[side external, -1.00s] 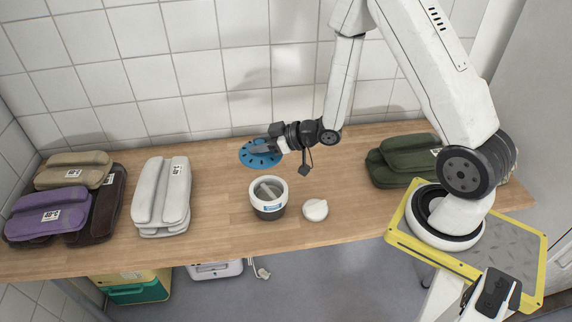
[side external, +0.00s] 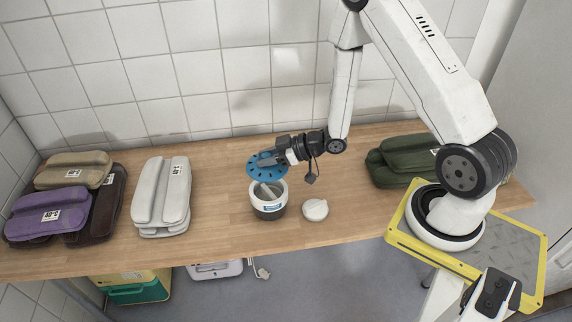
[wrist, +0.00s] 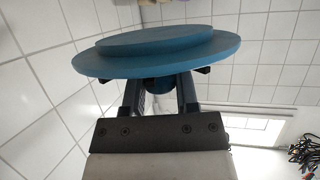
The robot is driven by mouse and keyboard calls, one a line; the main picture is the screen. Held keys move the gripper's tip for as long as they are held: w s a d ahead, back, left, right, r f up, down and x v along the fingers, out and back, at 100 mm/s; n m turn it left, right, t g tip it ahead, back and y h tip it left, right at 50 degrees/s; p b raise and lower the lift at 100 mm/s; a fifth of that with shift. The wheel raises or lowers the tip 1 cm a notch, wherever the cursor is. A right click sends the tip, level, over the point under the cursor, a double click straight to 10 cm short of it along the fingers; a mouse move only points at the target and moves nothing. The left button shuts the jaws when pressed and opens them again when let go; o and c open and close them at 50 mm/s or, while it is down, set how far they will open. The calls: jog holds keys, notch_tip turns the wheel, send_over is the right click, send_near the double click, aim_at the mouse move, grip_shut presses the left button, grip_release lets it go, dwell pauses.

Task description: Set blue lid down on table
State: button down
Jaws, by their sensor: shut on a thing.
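The blue lid (side external: 262,172) is a round disc with dark holes around its rim. My gripper (side external: 272,160) is shut on it and holds it up in the air, just behind and partly overlapping the white and dark pot (side external: 269,208) in the side view. In the wrist view the lid (wrist: 157,52) fills the top, and my gripper's fingers (wrist: 160,88) close on its middle. The wooden table (side external: 225,225) lies below; the exact gap between lid and table cannot be told.
The pot is open with a grey stick-like thing inside. A small white round lid (side external: 314,210) lies right of it. White bundles (side external: 161,196), purple bundles (side external: 48,213) and green bundles (side external: 400,159) sit on the table. Bare wood shows between the white bundles and the pot.

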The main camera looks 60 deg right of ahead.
send_over(269, 191)
jog(key=shift+w+f, duration=0.1)
jog(key=shift+f, duration=2.25)
jog(key=shift+f, duration=1.9)
jog(key=shift+f, duration=0.15)
jog(key=shift+c, duration=1.8)
grip_release()
jog(key=shift+d, duration=0.1)
jog(key=v, duration=0.7)
jog(key=shift+s+d+r, duration=0.2)
jog(key=shift+s, duration=0.05)
jog(key=shift+w, duration=0.1)
